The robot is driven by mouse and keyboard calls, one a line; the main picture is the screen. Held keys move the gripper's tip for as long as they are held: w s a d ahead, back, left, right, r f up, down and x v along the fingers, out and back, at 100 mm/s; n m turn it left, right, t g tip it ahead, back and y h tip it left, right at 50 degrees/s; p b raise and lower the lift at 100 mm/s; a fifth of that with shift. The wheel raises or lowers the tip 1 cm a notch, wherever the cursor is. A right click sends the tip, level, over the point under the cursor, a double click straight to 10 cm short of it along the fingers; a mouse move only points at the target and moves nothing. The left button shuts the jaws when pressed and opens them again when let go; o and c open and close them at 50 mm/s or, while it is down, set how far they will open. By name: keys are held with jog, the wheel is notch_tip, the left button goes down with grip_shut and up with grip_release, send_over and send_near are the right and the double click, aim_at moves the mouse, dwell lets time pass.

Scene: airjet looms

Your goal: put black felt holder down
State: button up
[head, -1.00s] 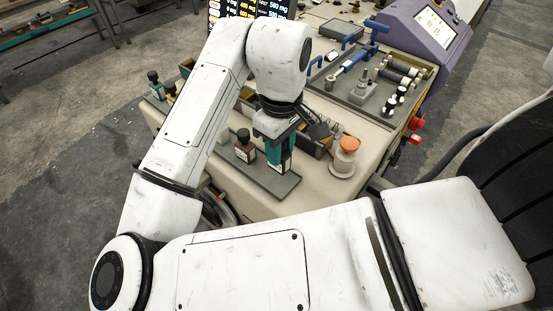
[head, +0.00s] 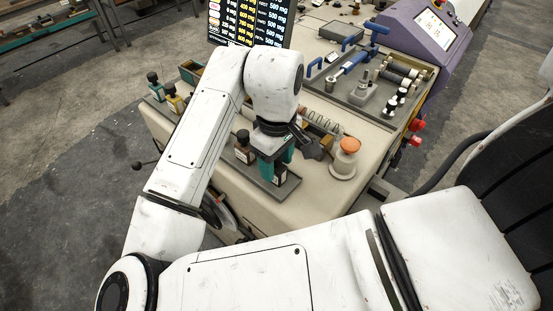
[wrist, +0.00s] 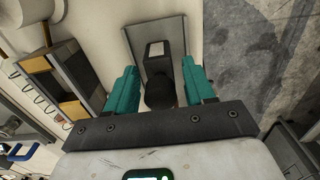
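The black felt holder (wrist: 160,66) is a small dark block with a round black knob and a pale patch. It stands on a narrow grey tray (wrist: 134,34) at the table edge. My gripper (wrist: 160,84) has teal fingers on either side of the holder, with gaps between them and it. The gripper is open. In the head view, my gripper (head: 277,165) is low over the tray (head: 291,190), and the holder (head: 279,173) shows partly between the fingers. Another holder with a brown body (head: 243,152) stands on the tray to the left.
A white post with an orange cap (head: 349,145) stands close on the right. Wooden-edged bins (wrist: 51,78) and a spring (head: 322,122) lie behind the tray. A panel with tools (head: 366,80) and a screen (head: 250,20) are farther back. The front right tabletop is clear.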

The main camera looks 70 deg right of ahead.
notch_tip(320, 180, up, 12)
jog(key=shift+r+p, duration=0.2)
jog(key=shift+p, duration=0.9)
